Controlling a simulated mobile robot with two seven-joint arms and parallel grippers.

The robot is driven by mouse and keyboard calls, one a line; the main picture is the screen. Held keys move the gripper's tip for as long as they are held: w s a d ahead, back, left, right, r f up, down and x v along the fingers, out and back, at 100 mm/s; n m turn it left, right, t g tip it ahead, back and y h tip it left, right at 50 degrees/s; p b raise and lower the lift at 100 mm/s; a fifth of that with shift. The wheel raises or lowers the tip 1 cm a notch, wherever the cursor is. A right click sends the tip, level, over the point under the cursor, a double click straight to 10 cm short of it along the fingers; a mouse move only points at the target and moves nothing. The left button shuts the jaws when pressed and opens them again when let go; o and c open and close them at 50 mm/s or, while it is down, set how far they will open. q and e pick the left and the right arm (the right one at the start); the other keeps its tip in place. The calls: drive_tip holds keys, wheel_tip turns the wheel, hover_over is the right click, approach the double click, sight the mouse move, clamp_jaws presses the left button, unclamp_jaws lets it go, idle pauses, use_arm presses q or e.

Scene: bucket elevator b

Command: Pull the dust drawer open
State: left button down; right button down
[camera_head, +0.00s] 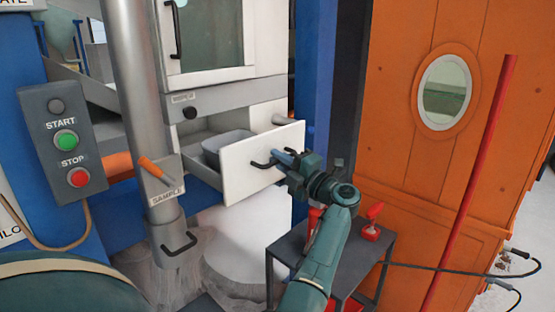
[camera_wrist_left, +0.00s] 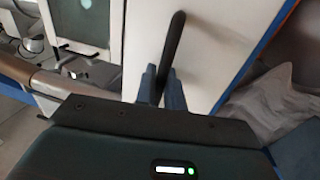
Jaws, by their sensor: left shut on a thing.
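The dust drawer (camera_head: 262,165) stands pulled out from the white cabinet, its white front apart from the frame. A grey bin (camera_head: 226,144) sits inside it. The drawer's black handle (camera_head: 259,164) is on the front face. My left gripper (camera_head: 282,157) is at this handle, shut on it. In the left wrist view, the two fingers (camera_wrist_left: 162,88) are on either side of the dark handle bar (camera_wrist_left: 176,36), with the white drawer front (camera_wrist_left: 215,40) behind. My right gripper is not in view.
A small dark table (camera_head: 335,250) with red items (camera_head: 372,222) stands below my left arm. A grey pipe labelled SAMPLE (camera_head: 140,100) and a START/STOP box (camera_head: 66,140) are at left. An orange door wall (camera_head: 400,140) is at right.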

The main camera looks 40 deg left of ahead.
use_arm(q)
drive_tip(key=shift+d, duration=0.5)
drive_tip(key=c, duration=1.6)
unclamp_jaws()
drive_tip(key=shift+d+f, duration=0.1)
drive_tip(key=shift+d, duration=0.05)
